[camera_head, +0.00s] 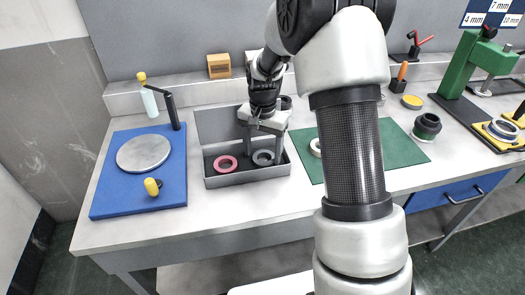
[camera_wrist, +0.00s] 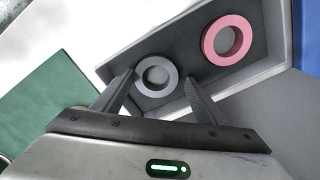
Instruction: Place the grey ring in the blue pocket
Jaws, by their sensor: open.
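The grey ring (camera_head: 262,158) lies flat in the right part of an open grey case (camera_head: 219,182). It also shows in the wrist view (camera_wrist: 140,83), with the case's dark floor around it. My gripper (camera_head: 262,151) is open and points down into the case over the grey ring. In the wrist view my gripper (camera_wrist: 158,86) has its fingers spread to either side of the near part of the ring; I cannot tell whether they touch it.
A pink ring (camera_head: 226,164) lies left of the grey ring in the case. A blue board (camera_head: 112,193) with a round plate (camera_head: 144,153) is on the left. A green mat (camera_head: 404,150) lies right, partly behind my arm. A green press (camera_head: 478,60) stands far right.

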